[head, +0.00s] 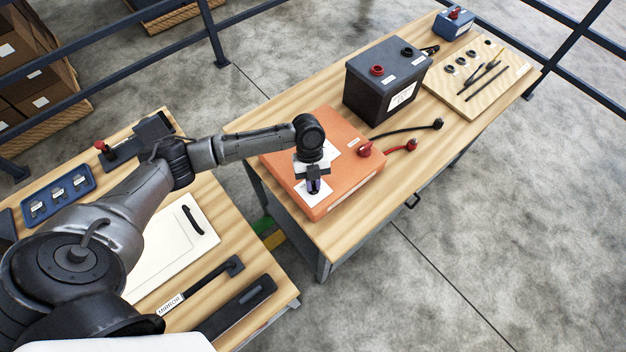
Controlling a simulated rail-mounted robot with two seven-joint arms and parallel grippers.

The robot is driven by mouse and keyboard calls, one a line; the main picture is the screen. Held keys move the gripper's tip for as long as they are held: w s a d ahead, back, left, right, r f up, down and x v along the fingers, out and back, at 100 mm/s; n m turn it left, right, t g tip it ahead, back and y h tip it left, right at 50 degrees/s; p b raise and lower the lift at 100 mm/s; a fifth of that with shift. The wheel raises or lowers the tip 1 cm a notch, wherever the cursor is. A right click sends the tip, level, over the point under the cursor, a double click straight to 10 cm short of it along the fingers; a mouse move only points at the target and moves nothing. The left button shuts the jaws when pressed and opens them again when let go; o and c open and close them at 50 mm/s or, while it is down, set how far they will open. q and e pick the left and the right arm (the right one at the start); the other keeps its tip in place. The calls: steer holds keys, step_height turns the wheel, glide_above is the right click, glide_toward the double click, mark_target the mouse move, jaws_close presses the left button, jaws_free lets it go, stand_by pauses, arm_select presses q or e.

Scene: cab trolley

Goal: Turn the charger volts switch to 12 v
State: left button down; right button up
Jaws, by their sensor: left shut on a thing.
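The orange charger (342,130) lies on the wooden table at the centre, with white label plates on its top. My left gripper (314,186) points down onto the charger's near part, over a white plate (306,194). It is shut on a small switch there, which the fingers mostly hide. Which way the switch points and the lettering on the plate cannot be read. A red knob (364,149) stands at the charger's right edge, apart from the gripper. My right gripper is not in view.
A black battery (388,82) stands behind the charger. Black (404,130) and red (398,147) cables lie to the charger's right. A tool board (478,85) and a blue box (453,24) are at the far end. A nearer bench holds a blue tray (58,195) and a mirror.

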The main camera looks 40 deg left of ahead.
arm_select(q)
steer(key=shift+r+n+p, duration=0.25)
steer(key=shift+n+p, duration=0.35)
steer(key=shift+p, duration=0.1)
steer(key=n+t+p, duration=0.1)
steer(key=n+p, duration=0.1)
steer(key=n+t+h+p, duration=0.1)
steer(key=n+p, duration=0.1)
steer(key=shift+s+p, duration=0.2)
steer(key=shift+p, duration=0.1)
steer(key=n+t+p, duration=0.1)
steer(key=n+p, duration=0.1)
steer(key=n, duration=0.1)
steer(key=shift+s+n+p, duration=0.1)
steer(key=shift+n+p, duration=0.2)
steer(key=shift+p, duration=0.1)
steer(key=shift+f+n+t+p, duration=0.1)
steer(key=shift+n+t+p, duration=0.6)
steer(key=shift+n+p, duration=0.5)
steer(key=shift+n, duration=0.3)
steer(key=c, duration=1.2)
jaws_free()
steer(key=shift+f, duration=0.1)
steer(key=shift+o, duration=0.2)
steer(key=shift+a+y, duration=0.1)
steer(key=shift+y, duration=0.2)
